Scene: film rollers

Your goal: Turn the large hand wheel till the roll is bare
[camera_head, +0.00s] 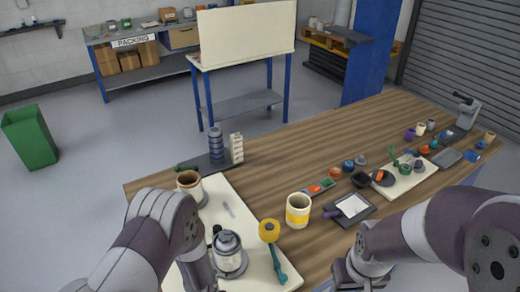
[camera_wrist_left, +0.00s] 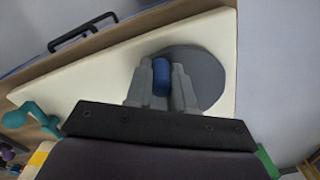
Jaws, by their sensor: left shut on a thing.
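In the left wrist view, my left gripper (camera_wrist_left: 161,66) is shut on the upright blue handle (camera_wrist_left: 161,82) of a dark grey wheel (camera_wrist_left: 206,72). This wheel lies on a cream board (camera_wrist_left: 80,88), close to its edge. In the head view my left arm hides that gripper and its grip. I cannot tell how much film is wound. My right gripper (camera_head: 358,277) is partly visible at the bottom, its fingers unclear.
A yellow-banded mug (camera_head: 298,210) and a dark tray (camera_head: 350,208) stand right of the board. A grey stand with stacked discs (camera_head: 216,145) is behind it. Small parts and a second board (camera_head: 405,181) fill the table's right; bare wood lies between.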

